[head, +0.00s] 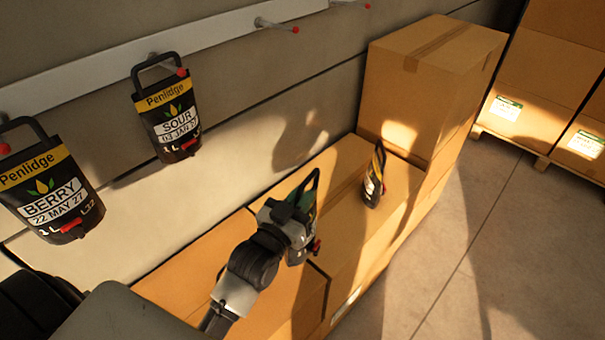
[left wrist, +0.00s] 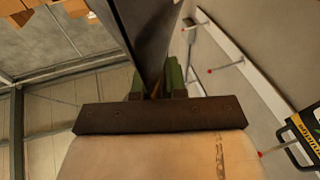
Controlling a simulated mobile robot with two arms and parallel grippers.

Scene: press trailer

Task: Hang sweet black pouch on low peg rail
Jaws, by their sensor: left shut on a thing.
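My left gripper (head: 298,208) is shut on a black pouch (head: 315,220) above the cardboard boxes. The pouch's black loop handle and red tap show, but its label is mostly hidden, so I cannot read its flavour. In the left wrist view the gripper's green fingers (left wrist: 156,80) close on the dark pouch (left wrist: 145,35). The low peg rail (head: 100,75) is a white strip on the wall with red-tipped pegs; it also shows in the left wrist view (left wrist: 250,75). My right gripper is not in view.
A SOUR pouch (head: 168,122) and a BERRY pouch (head: 48,195) hang from the rail at left. Free pegs (head: 278,25) show farther right. Another pouch (head: 374,180) stands on a box (head: 350,215), near a taller box stack (head: 425,95). Bare floor lies at right.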

